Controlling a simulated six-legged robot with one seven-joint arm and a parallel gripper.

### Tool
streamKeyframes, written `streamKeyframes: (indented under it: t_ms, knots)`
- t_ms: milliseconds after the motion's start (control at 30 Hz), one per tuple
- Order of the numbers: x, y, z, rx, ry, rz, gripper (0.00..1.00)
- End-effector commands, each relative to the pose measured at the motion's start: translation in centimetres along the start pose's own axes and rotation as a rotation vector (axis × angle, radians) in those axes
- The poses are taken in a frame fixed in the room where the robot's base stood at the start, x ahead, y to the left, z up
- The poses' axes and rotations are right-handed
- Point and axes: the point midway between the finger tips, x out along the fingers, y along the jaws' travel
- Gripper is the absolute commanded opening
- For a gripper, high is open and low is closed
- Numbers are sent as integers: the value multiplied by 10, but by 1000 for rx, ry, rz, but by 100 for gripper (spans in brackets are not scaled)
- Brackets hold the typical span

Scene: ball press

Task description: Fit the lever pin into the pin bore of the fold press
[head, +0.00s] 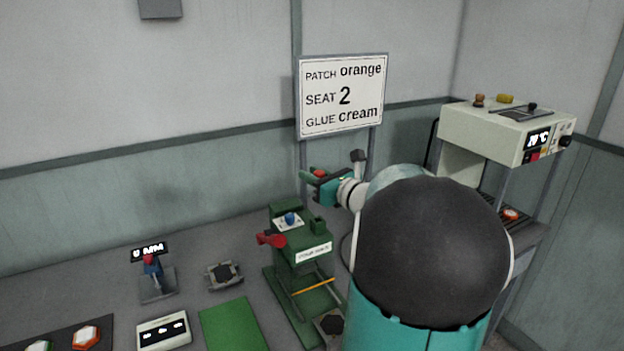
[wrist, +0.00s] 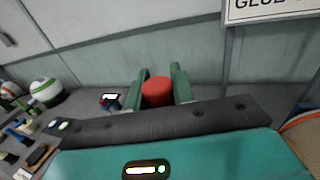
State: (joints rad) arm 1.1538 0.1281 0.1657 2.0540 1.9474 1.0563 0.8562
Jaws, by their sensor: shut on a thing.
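The fold press (head: 290,268) is a green machine with a white label on the bench, left of my arm in the head view. A blue knob (head: 290,219) on a white plate is on its top, and a red part (head: 270,239) sticks out at its left side. My gripper (head: 319,177) is above and to the right of the press, apart from it. Its green fingers are shut on a red round-headed piece, which I take for the lever pin (wrist: 157,92); it shows between the fingers in the wrist view. The pin's lower part is hidden. I cannot make out the pin bore.
A sign (head: 340,95) stands behind the press. A cream machine (head: 500,135) with a display stands at the right. A small gauge (head: 155,278), a dark fixture (head: 224,275), a green mat (head: 233,326) and a switch box (head: 163,332) are left of the press.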

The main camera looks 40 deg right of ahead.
Motion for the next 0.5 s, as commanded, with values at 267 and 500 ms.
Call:
streamKeyframes:
  t_ms: [267,500]
  knots:
    - [-1,-2,-5,1,-1,0,1]
    - [0,-1,-26,2,-1,2,1]
